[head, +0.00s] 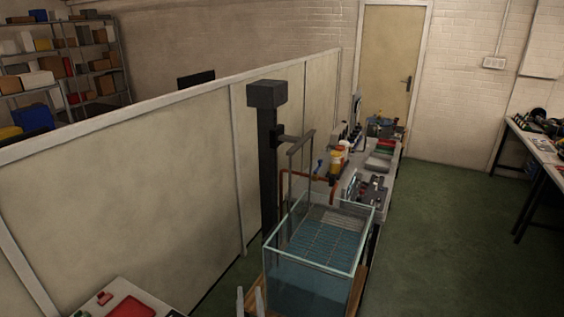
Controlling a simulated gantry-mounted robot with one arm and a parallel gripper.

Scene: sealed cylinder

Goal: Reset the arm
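My gripper (249,291) shows only as two pale grey fingertips at the bottom edge of the head view. They stand upright with a gap between them, and I see nothing held in the gap. The rest of my gripper and my arm are below the picture. The fingertips appear just left of the glass tank (310,268) in the picture. No sealed cylinder can be made out.
The open-topped tank holds bluish water and a wire rack (325,238). A dark post (267,170) and copper-coloured pipe (290,173) stand by it. A cluttered bench (352,190) lies behind. A pale partition (120,200) runs along the left. Green floor (440,240) is clear on the right.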

